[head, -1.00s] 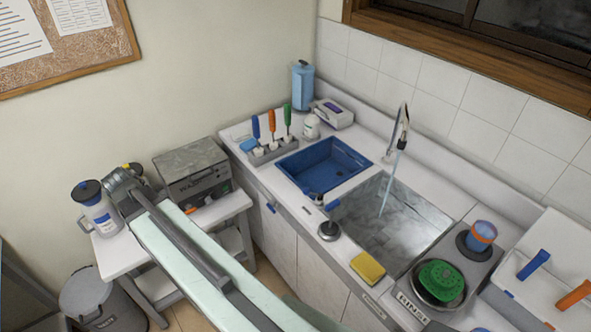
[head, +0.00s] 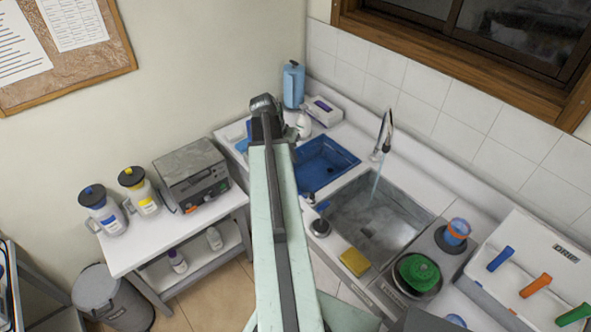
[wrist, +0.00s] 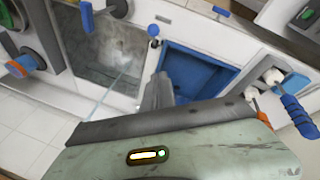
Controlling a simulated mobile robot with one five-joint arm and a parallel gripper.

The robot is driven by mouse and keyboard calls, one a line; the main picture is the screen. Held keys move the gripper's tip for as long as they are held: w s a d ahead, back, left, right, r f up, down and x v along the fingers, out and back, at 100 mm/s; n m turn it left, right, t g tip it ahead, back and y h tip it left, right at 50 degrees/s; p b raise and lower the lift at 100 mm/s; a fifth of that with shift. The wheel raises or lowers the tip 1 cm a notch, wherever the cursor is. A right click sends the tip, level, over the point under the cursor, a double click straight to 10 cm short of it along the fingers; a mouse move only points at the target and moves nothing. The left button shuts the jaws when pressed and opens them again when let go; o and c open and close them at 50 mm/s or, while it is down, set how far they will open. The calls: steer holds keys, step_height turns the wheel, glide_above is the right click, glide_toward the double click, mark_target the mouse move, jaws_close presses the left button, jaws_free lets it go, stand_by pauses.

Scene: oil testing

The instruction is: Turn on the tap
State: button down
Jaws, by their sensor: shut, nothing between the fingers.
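The tap (head: 387,128) is a curved metal spout at the back edge of the sink, against the tiled wall. A thin bluish stream (head: 376,185) runs from it into the grey metal sink (head: 401,222). The stream also shows in the wrist view (wrist: 111,88), beside the sink (wrist: 92,65); the tap itself is not clear there. My gripper (wrist: 157,90) is shut and empty, above the counter near the blue basin. In the head view my arm's end (head: 266,104) is left of the tap, well apart from it, and the fingertips are hidden.
A blue basin (head: 322,165) lies between my arm and the sink. A yellow sponge (head: 354,262), a green scrubber (head: 418,272) and a blue cup (head: 457,231) are near the sink. A blue bottle (head: 293,85) stands in the back corner. Jugs and a grey machine (head: 194,176) are on the left table.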

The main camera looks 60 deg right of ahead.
steer(key=b, duration=0.9)
glide_above(305, 194)
steer(key=w+d, duration=0.3)
steer(key=w, duration=0.1)
step_height(305, 194, down, 10)
steer(key=a, duration=0.1)
steer(key=s+a, duration=0.1)
steer(key=a+b, duration=0.1)
steer(key=shift+s+a+f, duration=0.15)
steer(key=shift+a+f, duration=0.1)
steer(key=shift+f, duration=0.1)
